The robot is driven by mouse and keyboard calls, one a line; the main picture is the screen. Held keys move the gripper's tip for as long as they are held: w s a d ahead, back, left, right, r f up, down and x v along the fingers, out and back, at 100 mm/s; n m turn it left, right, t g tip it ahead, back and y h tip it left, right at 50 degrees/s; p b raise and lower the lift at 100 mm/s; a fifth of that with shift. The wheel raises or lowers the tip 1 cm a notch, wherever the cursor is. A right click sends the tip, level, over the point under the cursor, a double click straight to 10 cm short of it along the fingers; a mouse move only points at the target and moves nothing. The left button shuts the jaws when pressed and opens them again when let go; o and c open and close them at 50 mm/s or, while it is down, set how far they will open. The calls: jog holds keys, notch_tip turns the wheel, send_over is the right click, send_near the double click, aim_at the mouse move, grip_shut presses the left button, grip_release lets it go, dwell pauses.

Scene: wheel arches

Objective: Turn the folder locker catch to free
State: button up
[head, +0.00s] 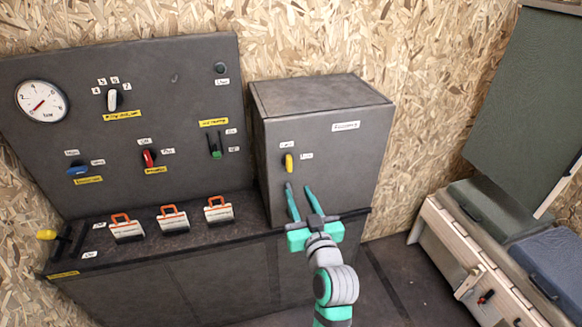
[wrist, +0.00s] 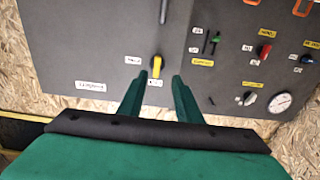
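The grey folder locker (head: 330,185) stands on the right end of the dark bench, with a white name label on its front. Its yellow catch (head: 289,163) stands upright, in line with a small label above it; another small label sits to its right. Their writing is too small to read surely. My gripper (head: 298,187) is open and empty, its green fingers just below the catch in the head view. In the wrist view, which looks upside down, the catch (wrist: 157,67) shows between and just beyond the fingertips (wrist: 164,77). I cannot tell whether either finger touches it.
Left of the locker is a grey panel (head: 190,110) with a gauge (head: 41,101), several knobs and a green slider (head: 215,145). Several orange-handled items (head: 172,218) stand on the bench. A pale chest (head: 470,255) with a blue-grey top is at the right.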

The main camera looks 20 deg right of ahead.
aim_at(290, 165)
jog(key=w, duration=0.3)
jog(key=w+r, duration=0.1)
jog(key=w, duration=0.7)
jog(key=shift+w+d+r, duration=0.2)
jog(key=shift+d+r, duration=0.1)
jog(key=shift+d, duration=0.1)
grip_shut()
